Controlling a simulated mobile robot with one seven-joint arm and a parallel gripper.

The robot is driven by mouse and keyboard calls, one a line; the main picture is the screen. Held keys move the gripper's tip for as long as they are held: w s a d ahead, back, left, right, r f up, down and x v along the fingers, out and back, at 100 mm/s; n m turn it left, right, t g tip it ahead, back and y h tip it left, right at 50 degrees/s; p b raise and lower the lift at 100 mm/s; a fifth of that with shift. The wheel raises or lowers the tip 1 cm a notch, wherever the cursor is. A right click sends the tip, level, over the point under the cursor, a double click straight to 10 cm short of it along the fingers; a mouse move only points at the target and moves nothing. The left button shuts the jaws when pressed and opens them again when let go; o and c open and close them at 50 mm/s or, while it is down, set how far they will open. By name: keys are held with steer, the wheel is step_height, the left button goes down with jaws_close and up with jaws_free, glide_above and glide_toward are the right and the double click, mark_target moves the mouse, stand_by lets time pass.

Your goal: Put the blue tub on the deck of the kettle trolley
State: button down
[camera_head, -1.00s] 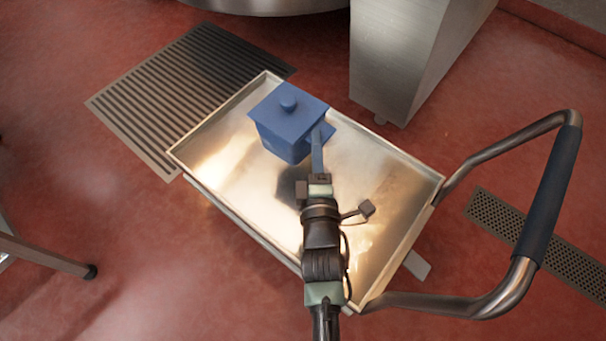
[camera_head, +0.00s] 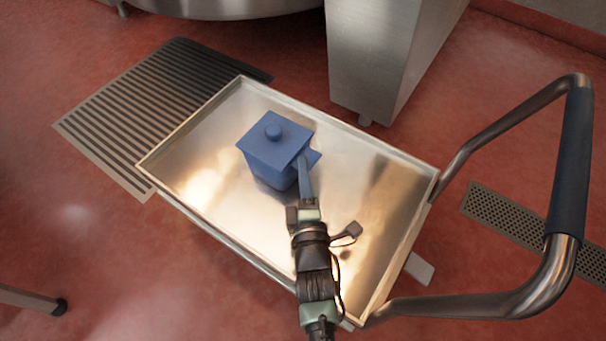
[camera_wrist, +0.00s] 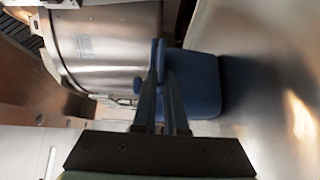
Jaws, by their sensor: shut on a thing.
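The blue tub (camera_head: 272,160) has a square lid with a round knob and is upright over the deck of the kettle trolley (camera_head: 210,190), left of the deck's middle. Its base looks at or very close to the metal deck; I cannot tell whether it touches.
The trolley has a raised rim and a push handle (camera_head: 572,150) at the right. A floor grate (camera_head: 150,110) lies to the left and a smaller one (camera_head: 510,222) to the right. A steel cabinet (camera_head: 385,60) stands behind. Much of the deck is bare.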

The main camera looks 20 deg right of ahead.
steer(key=shift+w+r, duration=0.1)
steer(key=shift+r, duration=0.15)
steer(key=shift+f, duration=0.2)
steer(key=c, duration=1.3)
jaws_free()
steer(key=shift+f, duration=0.15)
steer(key=o, duration=0.3)
steer(key=shift+o, duration=0.2)
